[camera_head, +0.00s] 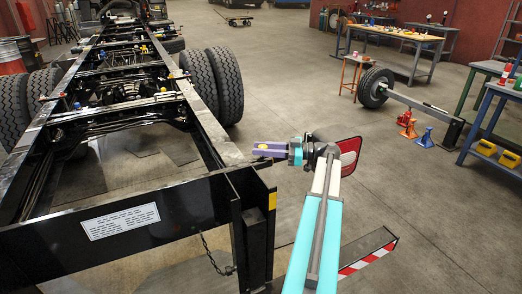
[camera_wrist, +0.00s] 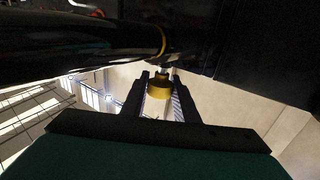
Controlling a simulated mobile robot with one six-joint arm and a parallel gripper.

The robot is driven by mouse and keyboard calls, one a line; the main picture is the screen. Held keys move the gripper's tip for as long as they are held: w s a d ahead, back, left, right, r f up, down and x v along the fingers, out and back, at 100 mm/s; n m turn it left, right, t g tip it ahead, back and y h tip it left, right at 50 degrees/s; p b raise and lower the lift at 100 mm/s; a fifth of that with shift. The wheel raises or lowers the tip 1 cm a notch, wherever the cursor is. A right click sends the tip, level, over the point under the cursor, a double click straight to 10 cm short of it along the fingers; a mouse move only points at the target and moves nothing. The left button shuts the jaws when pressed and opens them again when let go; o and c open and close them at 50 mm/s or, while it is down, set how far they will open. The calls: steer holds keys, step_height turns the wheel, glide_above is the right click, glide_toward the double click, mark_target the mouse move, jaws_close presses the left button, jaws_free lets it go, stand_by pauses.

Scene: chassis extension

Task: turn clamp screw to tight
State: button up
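In the wrist view, a brass-coloured round piece (camera_wrist: 159,88), which looks like the clamp screw, sits between the dark fingers of my gripper (camera_wrist: 161,82). The fingers reach up on both sides of it, close to its edges. I cannot tell if they press on it. Above it, a dark shiny cylinder with a thin gold ring crosses the view. In the head view, my gripper (camera_head: 256,149) points left from my wrist towards the right rail of the black chassis (camera_head: 122,218). The screw cannot be made out clearly there.
Black dual tyres (camera_head: 226,84) stand along the chassis. A red-and-white striped bar (camera_head: 367,258) lies low at the right of my arm. The floor between is clear.

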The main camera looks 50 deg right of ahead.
steer(key=shift+s+a, duration=0.1)
steer(key=shift+a, duration=0.2)
steer(key=shift+d, duration=0.3)
steer(key=shift+f+m+t+h+b, duration=0.1)
steer(key=shift+m+t+h+b, duration=0.45)
steer(key=shift+h+b, duration=0.4)
steer(key=m+t+h+b, duration=0.1)
steer(key=b, duration=0.1)
steer(key=shift+m+h+b, duration=0.25)
steer(key=shift+h+b, duration=0.05)
steer(key=shift+h, duration=0.05)
steer(key=m+t+h+b, duration=0.1)
steer(key=m+h+b, duration=0.1)
steer(key=h+b, duration=0.1)
steer(key=shift+m+h+b, duration=0.3)
steer(key=shift+h, duration=0.1)
steer(key=shift+m+h+b, duration=0.6)
steer(key=shift+h+b, duration=0.4)
steer(key=shift+b, duration=0.1)
steer(key=m+h+b, duration=0.3)
steer(key=h+b, duration=0.2)
steer(key=b, duration=0.6)
steer(key=shift+f, duration=0.1)
steer(key=shift+r+m+g+h+b, duration=0.15)
steer(key=shift+m+h+b, duration=0.3)
steer(key=shift+b, duration=0.6)
steer(key=shift+r+m+g+h+b, duration=0.15)
steer(key=shift+m+h+b, duration=0.3)
steer(key=shift+b, duration=0.6)
